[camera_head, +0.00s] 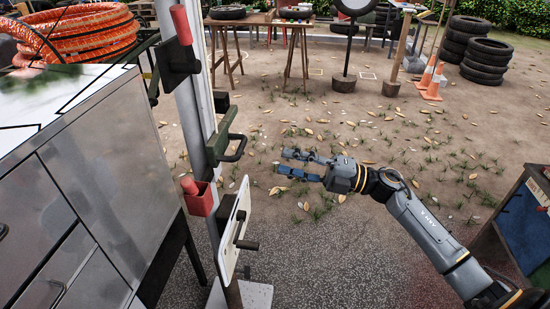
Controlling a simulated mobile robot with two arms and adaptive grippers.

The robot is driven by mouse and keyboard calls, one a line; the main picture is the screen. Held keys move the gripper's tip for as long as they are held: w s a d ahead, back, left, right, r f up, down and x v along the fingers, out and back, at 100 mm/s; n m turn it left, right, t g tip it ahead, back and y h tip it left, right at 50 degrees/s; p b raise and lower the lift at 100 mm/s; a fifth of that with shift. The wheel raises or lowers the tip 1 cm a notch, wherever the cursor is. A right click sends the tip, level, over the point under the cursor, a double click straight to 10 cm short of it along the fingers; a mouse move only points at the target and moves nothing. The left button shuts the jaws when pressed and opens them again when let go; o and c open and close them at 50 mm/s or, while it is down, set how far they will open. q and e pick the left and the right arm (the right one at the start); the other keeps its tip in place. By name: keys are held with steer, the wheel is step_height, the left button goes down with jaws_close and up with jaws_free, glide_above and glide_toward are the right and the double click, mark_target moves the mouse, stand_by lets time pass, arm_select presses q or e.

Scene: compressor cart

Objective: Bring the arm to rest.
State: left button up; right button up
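My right arm (428,232) comes in from the lower right and reaches left over the leaf-strewn ground. Its gripper (285,163) points left, with its two fingers apart and nothing between them. It hangs in free air to the right of the post (196,125) and touches nothing that I can see. My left arm and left gripper are not in view.
A metal cabinet (100,175) fills the left side. Beside the post are a white panel (232,230) with a dark handle and a red holder (198,198). Orange hose (85,35), cones (430,80) and tyres (485,62) stand farther off. Central ground is open.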

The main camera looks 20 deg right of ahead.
steer(key=shift+s+d, duration=0.1)
steer(key=shift+d, duration=0.05)
steer(key=shift+f, duration=0.1)
stand_by(0.3)
steer(key=w+d+f+m+t+h+p, duration=0.1)
steer(key=d+f+m+t+h, duration=0.25)
steer(key=f+m+h, duration=0.65)
steer(key=w+d+f+m+t+h, duration=0.15)
steer(key=d+f+m, duration=0.45)
steer(key=f, duration=1)
steer(key=s+f+m+g+h, duration=0.2)
steer(key=s+f+m+h, duration=0.3)
steer(key=f, duration=0.7)
steer(key=s+a+f+m+g+p, duration=0.1)
steer(key=s+a+f+m+g, duration=0.15)
steer(key=s+f, duration=0.65)
steer(key=s+a+f+m+g, duration=0.15)
steer(key=s+f+g, duration=0.25)
steer(key=s+f, duration=0.5)
steer(key=s+a+f+g, duration=0.2)
steer(key=s+a, duration=0.1)
steer(key=s, duration=0.5)
steer(key=s+a+f+m+g, duration=0.1)
steer(key=s+a+f+g, duration=0.1)
steer(key=s, duration=0.6)
steer(key=s+a+f+g+p, duration=0.1)
steer(key=s+a+f, duration=0.3)
steer(key=s, duration=0.4)
steer(key=shift+m+g, duration=0.4)
steer(key=shift+g, duration=0.45)
